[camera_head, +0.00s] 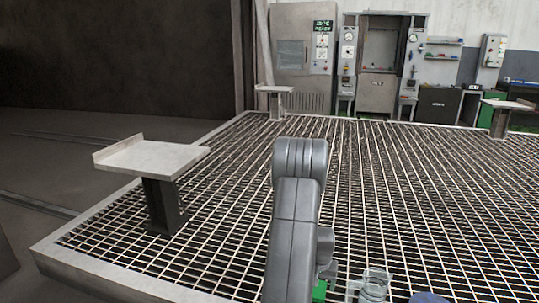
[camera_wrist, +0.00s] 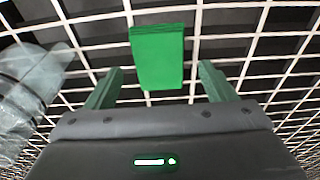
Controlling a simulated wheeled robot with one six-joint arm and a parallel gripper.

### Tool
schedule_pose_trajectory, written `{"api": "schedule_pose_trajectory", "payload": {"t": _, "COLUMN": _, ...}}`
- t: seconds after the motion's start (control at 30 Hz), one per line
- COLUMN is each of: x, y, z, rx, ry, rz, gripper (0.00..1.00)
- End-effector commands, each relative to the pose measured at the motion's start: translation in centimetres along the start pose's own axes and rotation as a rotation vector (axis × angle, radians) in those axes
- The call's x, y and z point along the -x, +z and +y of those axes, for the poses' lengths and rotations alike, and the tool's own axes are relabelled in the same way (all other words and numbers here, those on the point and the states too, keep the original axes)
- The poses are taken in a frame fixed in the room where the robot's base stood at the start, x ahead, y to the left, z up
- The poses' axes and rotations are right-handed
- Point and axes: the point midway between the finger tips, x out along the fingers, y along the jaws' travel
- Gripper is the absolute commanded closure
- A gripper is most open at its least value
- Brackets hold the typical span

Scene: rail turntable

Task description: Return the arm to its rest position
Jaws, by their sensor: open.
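My arm (camera_head: 297,215) rises from the bottom middle of the head view and bends over at its top. My gripper (camera_wrist: 160,68) shows in the wrist view with its two green fingers apart. A green block (camera_wrist: 157,50) shows beyond and between the fingers, with visible gaps on both sides. Its exact distance from the fingers cannot be told. In the head view a small green patch (camera_head: 320,291) shows beside my arm at the bottom edge; I cannot tell whether it is the block or a finger.
A clear container (camera_head: 374,283) stands right of my arm, beside a partly cut-off blue thing (camera_head: 428,298). A pedestal table (camera_head: 150,157) stands left on the grating (camera_head: 420,200). Smaller stands are at the back (camera_head: 275,89) and right (camera_head: 508,104). Cabinets (camera_head: 305,60) line the wall.

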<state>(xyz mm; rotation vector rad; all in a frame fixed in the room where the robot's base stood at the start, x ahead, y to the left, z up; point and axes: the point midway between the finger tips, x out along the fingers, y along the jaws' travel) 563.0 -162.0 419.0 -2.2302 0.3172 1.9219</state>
Motion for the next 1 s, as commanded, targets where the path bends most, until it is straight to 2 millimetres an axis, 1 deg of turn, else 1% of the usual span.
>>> {"api": "schedule_pose_trajectory", "payload": {"t": 0.03, "x": 1.7, "y": -0.1, "z": 0.0, "rx": 0.000, "ry": 0.000, "rz": 0.003, "gripper": 0.23}}
{"api": "schedule_pose_trajectory", "payload": {"t": 0.47, "x": 10.3, "y": -0.1, "z": 0.0, "rx": 0.000, "ry": 0.000, "rz": 0.001, "gripper": 0.23}}
{"api": "schedule_pose_trajectory", "payload": {"t": 0.5, "x": 8.0, "y": 0.2, "z": 0.0, "rx": 0.000, "ry": 0.000, "rz": -0.006, "gripper": 0.23}}
{"api": "schedule_pose_trajectory", "payload": {"t": 1.0, "x": -2.2, "y": 0.2, "z": 0.0, "rx": 0.000, "ry": 0.000, "rz": -0.005, "gripper": 0.23}}
